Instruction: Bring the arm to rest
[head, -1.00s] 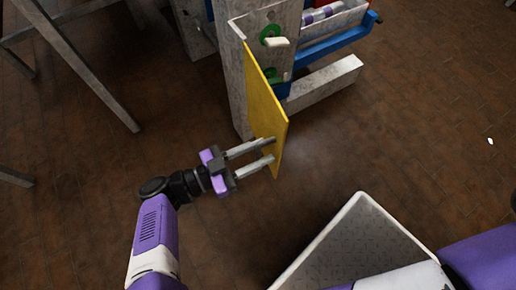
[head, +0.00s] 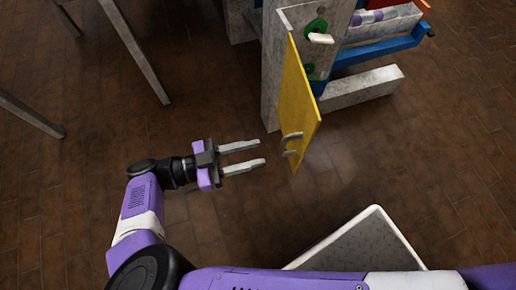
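My gripper (head: 262,153) is in the left middle of the head view, at the end of my purple and white arm. Its two long grey fingers are spread apart with nothing between them. They point right, toward a yellow door panel (head: 299,100). A small metal handle (head: 291,144) sits near the panel's lower edge. A visible gap of floor separates the fingertips from the handle. The door stands swung out from a grey post.
The grey post (head: 270,70) has green discs with a white lever (head: 321,38). A blue bar (head: 378,46) and a grey beam (head: 362,88) extend right. Grey frame legs (head: 133,50) stand at upper left. The brown tiled floor (head: 440,160) is clear on the right.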

